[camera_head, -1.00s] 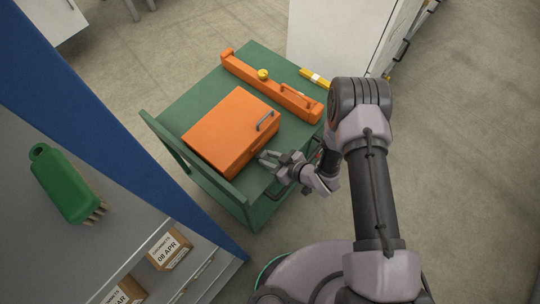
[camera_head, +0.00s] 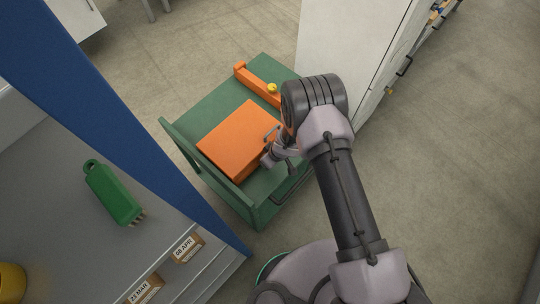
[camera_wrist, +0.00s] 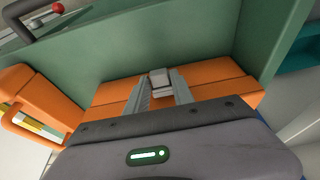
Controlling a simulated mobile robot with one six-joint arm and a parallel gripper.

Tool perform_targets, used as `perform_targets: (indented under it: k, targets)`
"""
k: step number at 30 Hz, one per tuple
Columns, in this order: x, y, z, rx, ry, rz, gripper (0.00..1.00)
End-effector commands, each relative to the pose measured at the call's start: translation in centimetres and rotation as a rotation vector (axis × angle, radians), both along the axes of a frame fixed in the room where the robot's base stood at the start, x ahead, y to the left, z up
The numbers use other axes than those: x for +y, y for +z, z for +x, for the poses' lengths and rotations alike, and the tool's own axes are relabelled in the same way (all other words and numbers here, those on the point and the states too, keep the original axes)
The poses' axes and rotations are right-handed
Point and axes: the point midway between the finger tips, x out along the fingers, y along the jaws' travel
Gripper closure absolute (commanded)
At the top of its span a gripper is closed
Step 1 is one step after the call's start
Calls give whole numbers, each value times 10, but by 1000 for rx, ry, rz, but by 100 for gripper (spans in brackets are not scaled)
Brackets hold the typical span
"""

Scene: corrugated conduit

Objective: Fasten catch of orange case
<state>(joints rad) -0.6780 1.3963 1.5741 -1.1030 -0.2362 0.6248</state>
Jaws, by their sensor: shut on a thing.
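My gripper (camera_head: 269,158) is at the case's near right side. In the wrist view the case (camera_wrist: 110,92) spans the middle, and my gripper (camera_wrist: 160,88) has its two grey fingers on either side of a small grey catch (camera_wrist: 160,77), shut on it. The lower part of the catch and the case front are hidden behind the fingers and wrist, so I cannot tell whether the catch is engaged.
The green cart (camera_head: 190,112) has a raised rail. A white cabinet (camera_head: 345,45) stands close to the right. A shelf with a green brush (camera_head: 112,193) is at left.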

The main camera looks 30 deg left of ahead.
Motion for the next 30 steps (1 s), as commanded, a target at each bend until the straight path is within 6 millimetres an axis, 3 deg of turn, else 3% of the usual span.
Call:
perform_targets:
  k: [17,18,20,30]
  targets:
    - [0,0,3,-5,-5,-26,100]
    - [0,1,4,-5,-5,-26,68]
    - [0,1,3,-5,-5,-26,56]
    - [0,2,3,-4,-4,-26,54]
